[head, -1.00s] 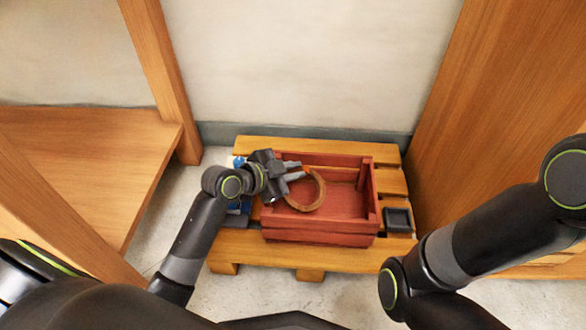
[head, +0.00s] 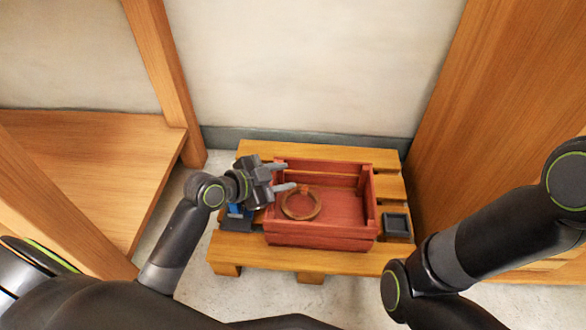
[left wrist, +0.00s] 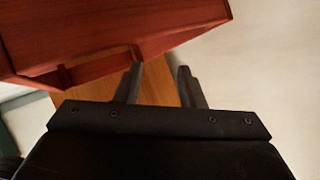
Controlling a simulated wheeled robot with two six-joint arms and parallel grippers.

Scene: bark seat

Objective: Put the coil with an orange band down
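The coil (head: 287,211), a brown ring with a small orange patch at its top, lies inside the red wooden crate (head: 320,241), in its left part. My left gripper (head: 290,177) is open and empty, just above the crate's left side, with its fingers pointing right. The coil is apart from the fingers. In the left wrist view the two fingers (left wrist: 158,82) stand apart with nothing between them, and the crate (left wrist: 95,35) shows at the upper left. My right arm comes in from the right; its gripper is out of view.
The crate stands on a slatted wooden pallet (head: 300,262). A small dark tray (head: 397,225) lies right of the crate, and a blue and dark item (head: 237,217) lies left of it. Wooden panels (head: 500,110) stand close on both sides, with a wall behind.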

